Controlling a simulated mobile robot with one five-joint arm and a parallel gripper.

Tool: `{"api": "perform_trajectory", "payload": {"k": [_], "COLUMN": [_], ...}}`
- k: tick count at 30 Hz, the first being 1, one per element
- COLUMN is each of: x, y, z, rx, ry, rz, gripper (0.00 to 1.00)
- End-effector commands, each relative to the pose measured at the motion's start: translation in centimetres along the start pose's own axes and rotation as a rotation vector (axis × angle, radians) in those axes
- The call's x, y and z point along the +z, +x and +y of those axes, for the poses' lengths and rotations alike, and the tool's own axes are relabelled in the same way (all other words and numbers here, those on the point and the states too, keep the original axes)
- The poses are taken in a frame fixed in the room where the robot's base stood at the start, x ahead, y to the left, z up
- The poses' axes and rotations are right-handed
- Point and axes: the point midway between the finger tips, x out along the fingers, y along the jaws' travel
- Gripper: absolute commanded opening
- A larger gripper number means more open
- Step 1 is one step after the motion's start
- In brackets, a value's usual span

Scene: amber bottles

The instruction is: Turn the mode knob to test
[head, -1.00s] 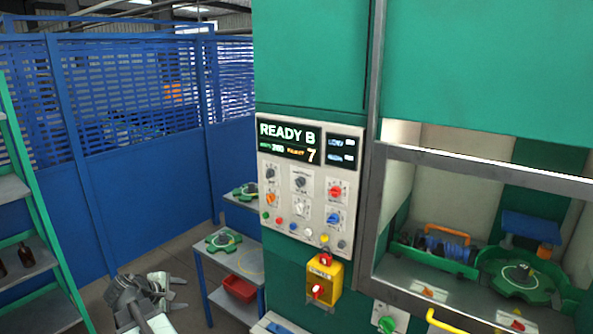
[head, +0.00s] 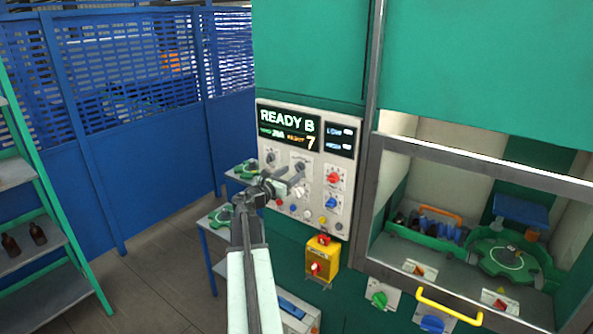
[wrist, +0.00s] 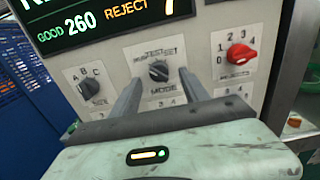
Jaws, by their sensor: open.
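The mode knob (wrist: 159,71) is a dark round knob in the middle of the wrist view, with TEST printed above it and MODE below. Which mark its pointer is on is too small to tell. In the head view the mode knob (head: 300,167) shows just above my gripper. My gripper (wrist: 160,82) is open, with one finger on each side of the knob in the wrist view. Whether the fingers touch the knob or the panel cannot be told. In the head view my gripper (head: 291,183) is in front of the control panel (head: 312,205).
A dark A-B-C knob (wrist: 90,88) is left of the mode knob and a red rejects knob (wrist: 240,54) is right. A yellow box with a red switch (head: 322,257) is below the panel. A green shelf (head: 62,220) stands left.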

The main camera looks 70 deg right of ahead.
Motion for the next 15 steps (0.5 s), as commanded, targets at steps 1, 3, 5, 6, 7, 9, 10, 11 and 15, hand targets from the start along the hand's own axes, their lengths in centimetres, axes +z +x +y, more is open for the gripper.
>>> {"api": "perform_trajectory", "payload": {"k": [1, 3, 5, 6, 7, 9, 10, 11, 15], "x": [0.0, 0.0, 0.0, 0.0, 0.0, 0.0, 0.0, 0.0, 0.0], "y": [1.2, 2.4, 3.0, 3.2, 3.3, 3.3, 3.2, 3.2, 3.2], "z": [0.2, 0.1, 0.1, 0.1, 0.1, 0.1, 0.0, 0.0, 0.0], "rx": [-0.001, -0.002, -0.001, 0.0, 0.001, 0.001, 0.001, 0.001, 0.0], "ry": [0.0, 0.001, 0.001, 0.001, 0.001, 0.001, 0.001, 0.001, 0.002], "rz": [0.0, 0.0, 0.0, 0.001, 0.001, 0.001, 0.001, 0.001, 0.001], "gripper": [0.53, 0.53, 0.53, 0.53, 0.53, 0.53, 0.53, 0.53, 0.31]}}
